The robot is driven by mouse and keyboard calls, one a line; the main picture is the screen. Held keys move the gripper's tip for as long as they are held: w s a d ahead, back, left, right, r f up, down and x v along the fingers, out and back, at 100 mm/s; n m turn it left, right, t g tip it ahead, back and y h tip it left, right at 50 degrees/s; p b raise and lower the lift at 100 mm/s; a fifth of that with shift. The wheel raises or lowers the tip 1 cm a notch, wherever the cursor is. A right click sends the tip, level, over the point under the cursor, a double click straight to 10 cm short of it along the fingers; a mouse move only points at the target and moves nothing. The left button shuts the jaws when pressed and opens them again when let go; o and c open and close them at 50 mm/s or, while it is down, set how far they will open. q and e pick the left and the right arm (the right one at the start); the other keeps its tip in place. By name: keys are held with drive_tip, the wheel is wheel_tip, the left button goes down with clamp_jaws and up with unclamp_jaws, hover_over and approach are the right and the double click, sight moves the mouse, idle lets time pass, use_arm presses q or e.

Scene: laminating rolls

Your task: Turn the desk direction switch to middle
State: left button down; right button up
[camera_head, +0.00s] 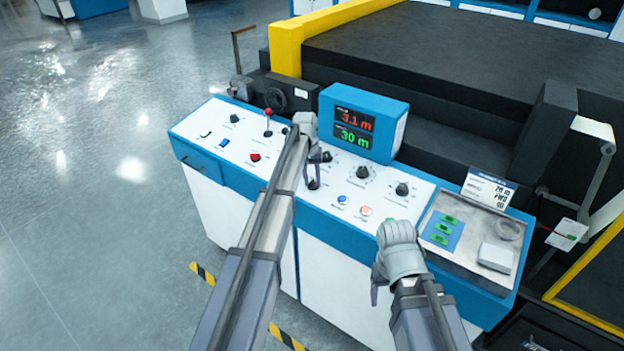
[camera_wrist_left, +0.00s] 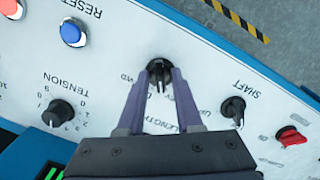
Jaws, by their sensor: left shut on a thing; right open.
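A black rotary switch (camera_wrist_left: 159,70) sits on the white desk panel, with a partly hidden label ending in "WD" beside it. In the left wrist view my left gripper (camera_wrist_left: 160,80) has its two purple fingers on either side of this switch and is shut on it. In the head view my left gripper (camera_head: 314,184) reaches down to the middle of the control desk (camera_head: 190,130), and the switch is hidden there. Most of the switch's lettering is covered, so its exact position is unclear. My right gripper (camera_head: 376,285) is open and empty near the desk's front edge.
A SHAFT knob (camera_wrist_left: 232,107), a red switch (camera_wrist_left: 291,136), a TENSION knob (camera_wrist_left: 58,112) and a blue RESET button (camera_wrist_left: 73,33) surround the switch. A blue display box (camera_head: 365,120) stands behind. A metal tray (camera_head: 470,260) lies at the desk's right end.

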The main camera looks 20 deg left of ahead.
sight(312, 182)
use_arm(q)
drive_tip(key=m, duration=0.5)
drive_tip(key=shift+d+m+y, duration=0.1)
drive_tip(key=shift+m+y, duration=0.2)
drive_tip(key=shift+m, duration=0.3)
drive_tip(key=c, duration=0.9)
unclamp_jaws()
drive_tip(key=shift+r, duration=0.15)
drive_tip(key=r+p, duration=0.3)
drive_tip(key=p, duration=0.1)
drive_tip(key=r+p, duration=0.4)
drive_tip(key=shift+s+r, duration=0.2)
drive_tip(key=shift+r, duration=0.1)
